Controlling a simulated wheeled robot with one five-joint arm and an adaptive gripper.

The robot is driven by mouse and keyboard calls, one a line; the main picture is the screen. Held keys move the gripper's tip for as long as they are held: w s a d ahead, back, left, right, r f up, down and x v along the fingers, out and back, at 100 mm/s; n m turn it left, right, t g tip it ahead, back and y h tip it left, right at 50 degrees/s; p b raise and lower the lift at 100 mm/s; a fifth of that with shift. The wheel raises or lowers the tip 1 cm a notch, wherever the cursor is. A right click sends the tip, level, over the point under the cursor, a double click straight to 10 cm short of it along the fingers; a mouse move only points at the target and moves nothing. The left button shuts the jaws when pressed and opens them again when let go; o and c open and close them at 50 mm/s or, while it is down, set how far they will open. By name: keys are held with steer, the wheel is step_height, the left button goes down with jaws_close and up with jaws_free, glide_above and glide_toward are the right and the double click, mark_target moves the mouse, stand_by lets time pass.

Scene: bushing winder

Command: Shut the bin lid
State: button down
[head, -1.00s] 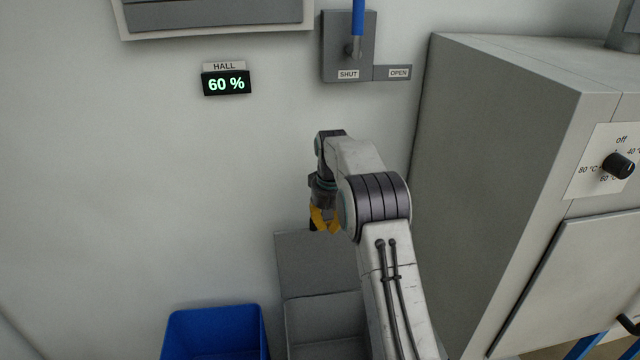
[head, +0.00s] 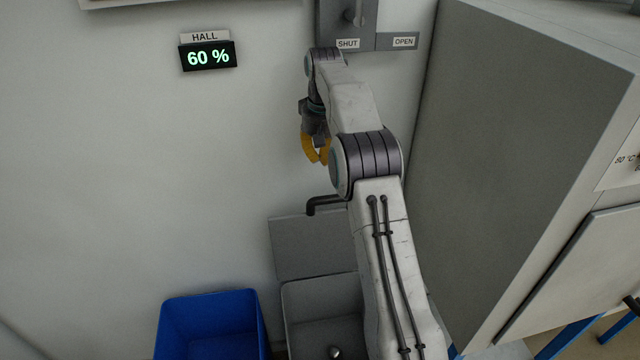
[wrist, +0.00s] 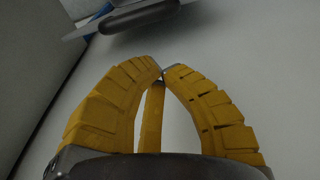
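The grey bin (head: 290,318) stands low against the wall. Its grey lid (head: 298,250) is open, standing up behind the bin's opening, with a dark bent handle (head: 322,202) at its top edge. My gripper (head: 318,160) is above the handle and apart from it, in front of the wall. In the wrist view, its yellow fingers (wrist: 163,72) are closed together at the tips with nothing seen between them. A dark handle (wrist: 140,18) on a grey edge shows beyond the fingertips, apparently the lid's. My arm hides the right part of the bin and lid.
A blue open bin (head: 210,330) stands directly left of the grey one. A large grey cabinet (head: 510,130) is close on the right. A wall plate marked SHUT and OPEN (head: 375,42) is above my gripper. The wall to the left is clear below the display (head: 208,56).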

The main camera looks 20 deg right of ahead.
step_height(320, 180, down, 10)
steer(key=shift+w+b, duration=0.35)
stand_by(0.4)
steer(key=shift+d+f, duration=0.1)
steer(key=shift+f, duration=0.05)
